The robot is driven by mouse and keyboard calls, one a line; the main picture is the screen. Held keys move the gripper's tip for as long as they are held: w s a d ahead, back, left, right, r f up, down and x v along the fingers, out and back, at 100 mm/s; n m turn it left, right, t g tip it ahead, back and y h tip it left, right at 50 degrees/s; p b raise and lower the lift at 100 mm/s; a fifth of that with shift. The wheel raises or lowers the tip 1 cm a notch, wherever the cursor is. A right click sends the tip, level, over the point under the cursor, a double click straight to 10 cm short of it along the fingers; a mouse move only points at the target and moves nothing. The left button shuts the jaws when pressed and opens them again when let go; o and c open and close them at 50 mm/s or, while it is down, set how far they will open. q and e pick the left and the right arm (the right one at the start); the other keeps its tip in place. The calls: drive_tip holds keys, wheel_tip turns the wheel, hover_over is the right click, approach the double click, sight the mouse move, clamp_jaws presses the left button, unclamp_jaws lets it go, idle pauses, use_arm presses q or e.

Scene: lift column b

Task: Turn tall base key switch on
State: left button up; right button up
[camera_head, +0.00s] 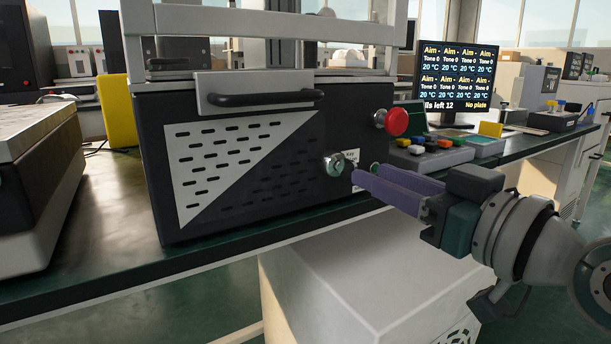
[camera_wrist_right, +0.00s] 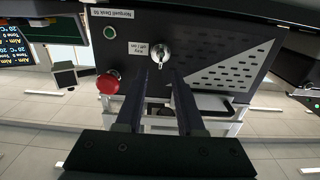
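The key switch (camera_head: 337,164) is a round metal lock with a key in it, low on the right of the dark machine base's front. It also shows in the right wrist view (camera_wrist_right: 157,52), its silver key pointing toward the gripper. A small white label sits beside it. My right gripper (camera_head: 363,178) has purple fingers reaching toward the switch from the right. In the wrist view its fingers (camera_wrist_right: 160,76) stand apart, with the key between or just beyond their tips; contact cannot be told. My left gripper is out of view.
A red mushroom button (camera_head: 397,122) sits above and right of the switch. A black drawer-style handle (camera_head: 265,97) juts from the machine's front. The dark bench top (camera_head: 120,262) runs along below. A white cabinet (camera_head: 370,270) stands under the bench near my right arm.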

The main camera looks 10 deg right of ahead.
sight(347, 169)
drive_tip(key=shift+b+x, duration=0.45)
drive_tip(key=shift+x, duration=1.85)
drive_tip(key=shift+c, duration=0.2)
clamp_jaws()
